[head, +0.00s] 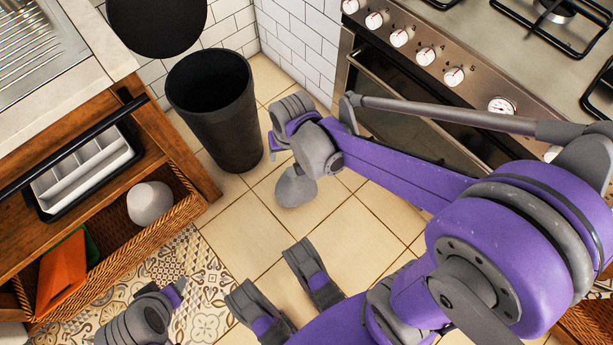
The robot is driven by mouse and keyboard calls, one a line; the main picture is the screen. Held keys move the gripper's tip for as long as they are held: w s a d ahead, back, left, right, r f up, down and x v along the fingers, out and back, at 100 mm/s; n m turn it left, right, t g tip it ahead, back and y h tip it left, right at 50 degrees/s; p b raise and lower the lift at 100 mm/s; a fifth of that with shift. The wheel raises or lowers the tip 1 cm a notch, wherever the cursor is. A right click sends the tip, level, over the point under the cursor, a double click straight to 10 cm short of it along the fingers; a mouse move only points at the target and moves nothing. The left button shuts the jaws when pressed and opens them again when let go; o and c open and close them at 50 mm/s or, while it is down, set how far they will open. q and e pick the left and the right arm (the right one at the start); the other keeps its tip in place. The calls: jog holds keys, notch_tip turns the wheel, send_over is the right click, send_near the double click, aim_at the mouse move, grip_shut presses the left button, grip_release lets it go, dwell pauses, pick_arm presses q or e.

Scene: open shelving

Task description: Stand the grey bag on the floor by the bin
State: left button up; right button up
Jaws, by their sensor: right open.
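The grey bag (295,188) is on the floor tiles, a little to the right of the black bin (222,125) and apart from it. It looks upright, with its narrower top towards my gripper. My right gripper (293,137) is open just above the bag's top and partly hides it. I cannot tell whether a finger still touches the bag. The bin stands upright, open at the top.
The oven front (405,115) with its long handle stands close behind my right arm. A wooden shelf unit with a wicker basket (135,245) is on the left. A patterned mat (195,285) lies before it. Floor tiles between are clear.

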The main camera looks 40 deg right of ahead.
jog(key=s+a+r+n+t, duration=0.2)
jog(key=s+r+n, duration=0.1)
jog(key=s, duration=0.9)
jog(key=shift+s+a+r+n, duration=0.15)
jog(key=shift+s+a+n, duration=0.25)
jog(key=shift+n, duration=0.5)
